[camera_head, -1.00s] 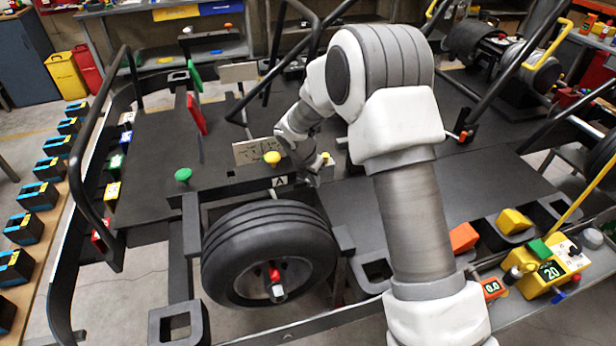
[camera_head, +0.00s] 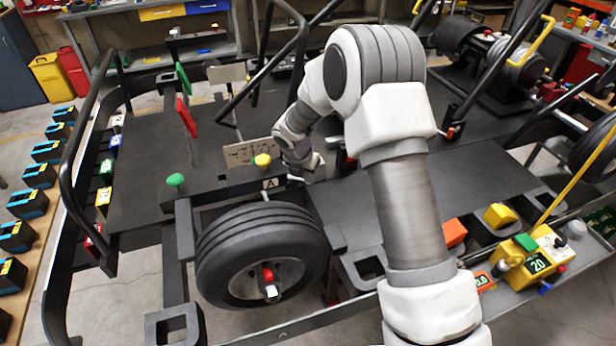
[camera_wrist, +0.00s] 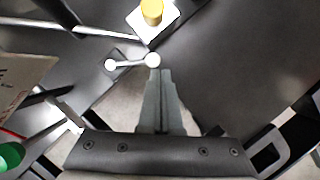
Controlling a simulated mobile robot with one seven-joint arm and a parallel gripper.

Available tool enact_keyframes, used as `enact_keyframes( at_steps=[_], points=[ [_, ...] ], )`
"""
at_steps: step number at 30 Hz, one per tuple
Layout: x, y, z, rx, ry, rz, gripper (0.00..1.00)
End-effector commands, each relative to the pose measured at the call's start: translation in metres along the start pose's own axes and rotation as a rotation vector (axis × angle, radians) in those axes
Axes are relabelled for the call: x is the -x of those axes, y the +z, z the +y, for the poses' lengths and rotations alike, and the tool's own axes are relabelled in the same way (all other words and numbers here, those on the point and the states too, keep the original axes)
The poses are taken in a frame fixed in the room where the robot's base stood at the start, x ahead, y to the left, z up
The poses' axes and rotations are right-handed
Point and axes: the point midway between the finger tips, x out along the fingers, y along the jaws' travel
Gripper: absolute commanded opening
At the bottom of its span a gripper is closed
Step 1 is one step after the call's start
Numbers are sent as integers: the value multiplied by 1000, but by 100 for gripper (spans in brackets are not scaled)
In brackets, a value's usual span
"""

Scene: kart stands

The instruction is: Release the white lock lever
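The white lock lever (camera_wrist: 130,64) shows in the wrist view as a short white bar with a rounded knob at each end, on a dark plate. There the lever is too small or hidden to make out clearly. In the wrist view my gripper (camera_wrist: 157,74) has its grey fingers together, with nothing visible between them. Their tips are just below the lever's right knob; I cannot tell whether they touch it.
A yellow knob on a white plate (camera_wrist: 152,14) lies just beyond the lever. A yellow button (camera_head: 262,160) and a green button (camera_head: 175,181) stand left of my gripper. The wheel (camera_head: 262,256) is below. A dark bar (camera_head: 268,70) rises behind. The dark deck at right is largely clear.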

Motion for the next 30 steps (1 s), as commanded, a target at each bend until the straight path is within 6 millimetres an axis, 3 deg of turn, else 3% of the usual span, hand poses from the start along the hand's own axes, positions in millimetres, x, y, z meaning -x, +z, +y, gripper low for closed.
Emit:
enact_keyframes(
  at_steps=[4, 8, 21, 30],
  points=[
    [7, 1, 0, -1, 1, -1, 0],
    [26, 1, 0, -2, 2, -2, 0],
    [131, 1, 0, 0, 2, -3, 0],
    [170, 0, 0, 0, 1, -1, 0]
  ],
)
